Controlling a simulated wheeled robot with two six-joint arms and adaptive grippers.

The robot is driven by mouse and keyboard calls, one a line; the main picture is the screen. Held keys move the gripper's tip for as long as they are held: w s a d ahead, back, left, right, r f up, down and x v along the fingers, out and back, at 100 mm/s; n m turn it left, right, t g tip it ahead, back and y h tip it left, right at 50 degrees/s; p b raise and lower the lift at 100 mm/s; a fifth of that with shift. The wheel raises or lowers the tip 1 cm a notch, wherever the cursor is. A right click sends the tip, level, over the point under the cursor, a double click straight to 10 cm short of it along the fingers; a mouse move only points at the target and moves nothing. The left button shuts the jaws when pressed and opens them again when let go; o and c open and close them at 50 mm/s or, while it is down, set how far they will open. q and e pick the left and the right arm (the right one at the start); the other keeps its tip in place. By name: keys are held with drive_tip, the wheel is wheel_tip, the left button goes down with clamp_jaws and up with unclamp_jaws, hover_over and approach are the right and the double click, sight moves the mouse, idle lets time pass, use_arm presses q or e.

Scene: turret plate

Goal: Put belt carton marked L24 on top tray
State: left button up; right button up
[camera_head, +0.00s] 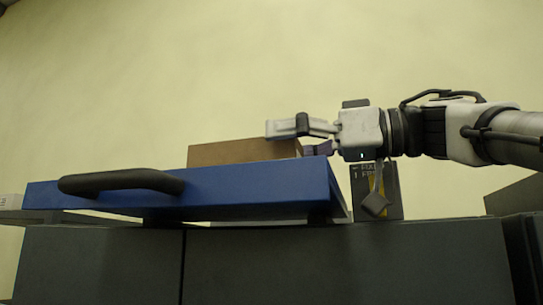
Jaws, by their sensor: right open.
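A brown carton (240,151) sits on or just behind the blue tray (240,190), which has a black handle (120,182) on its front. I cannot read any L24 marking on the carton, and its lower part is hidden by the tray. My right gripper (325,166) comes in from the right and is open. One finger reaches left over the carton's right end, and the other hangs down to the right of the tray. I cannot tell whether the upper finger touches the carton. My left gripper is not in view.
A dark box with a yellow label (393,186) stands right of the tray, partly behind the hanging finger. Dark grey cabinets (300,265) fill the front below. Another dark box edge (517,196) shows at far right. The space above the tray's left is clear.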

use_arm(q)
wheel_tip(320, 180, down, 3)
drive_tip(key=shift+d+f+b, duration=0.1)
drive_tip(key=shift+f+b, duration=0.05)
drive_tip(key=shift+b, duration=0.95)
use_arm(e)
drive_tip(key=v, duration=1)
drive_tip(key=shift+f, duration=0.1)
